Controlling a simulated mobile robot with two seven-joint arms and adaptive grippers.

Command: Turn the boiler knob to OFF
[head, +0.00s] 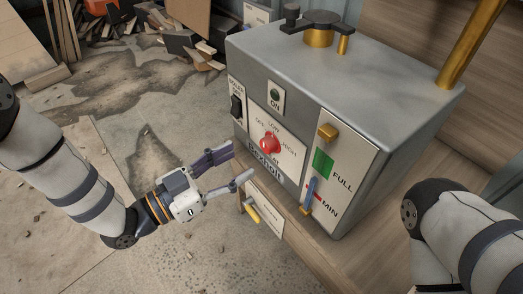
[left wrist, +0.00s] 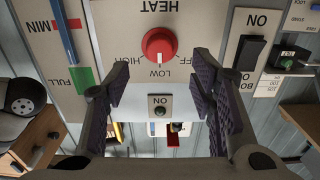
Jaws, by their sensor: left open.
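The red boiler knob (head: 269,143) sits on the white HEAT plate (head: 288,160) on the front of the grey boiler (head: 250,82). Labels OFF, LOW and HIGH surround it. In the left wrist view, upside down, the knob (left wrist: 159,46) shows a white mark that appears to point at LOW. My left gripper (head: 242,163) is open and empty, in front of and a little below-left of the knob in the head view. In the wrist view its fingers (left wrist: 160,100) are spread to either side, apart from the knob. My right gripper is out of view.
A black switch (head: 237,107) and a green light (head: 275,95) are on the same face. A FULL/MIN gauge (head: 325,160) stands to the right. A yellow-handled lever (head: 251,210) is below. My right arm is at the right.

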